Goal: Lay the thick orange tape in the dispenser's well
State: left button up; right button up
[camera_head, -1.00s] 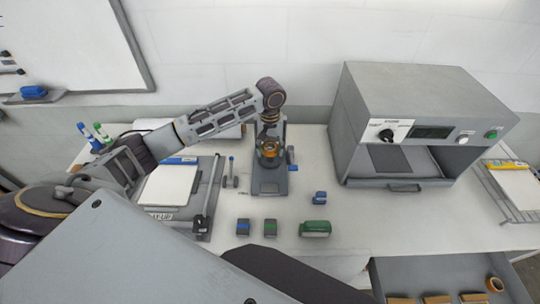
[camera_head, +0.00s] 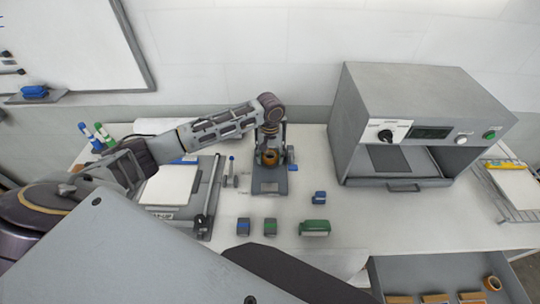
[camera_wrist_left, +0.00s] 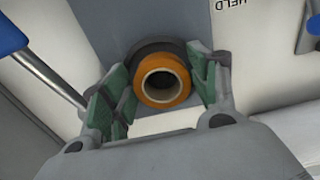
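The thick orange tape (camera_head: 270,158) is a ring with a pale core, over the grey dispenser (camera_head: 270,187) at mid-table. My left gripper (camera_head: 269,147) points down at it. In the left wrist view, the green-padded fingers of the left gripper (camera_wrist_left: 163,80) sit on both sides of the tape (camera_wrist_left: 150,92) and appear to touch its rim. A dark round shape lies just behind the tape. The well is mostly hidden, so I cannot tell whether the tape rests on its bottom. My right gripper is not in view.
Small blue (camera_head: 243,227) and green-marked (camera_head: 270,228) blocks, a green block (camera_head: 314,228) and another blue one (camera_head: 319,197) lie in front. A paper trimmer (camera_head: 205,210) stands left, a large grey press (camera_head: 405,120) right. An open drawer (camera_head: 440,270) is at lower right.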

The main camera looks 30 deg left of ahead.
pick_arm(q)
jog(key=shift+o, duration=1)
jog(key=shift+r, duration=0.1)
notch_tip(320, 180, up, 12)
jog(key=b, duration=0.2)
dwell(0.8)
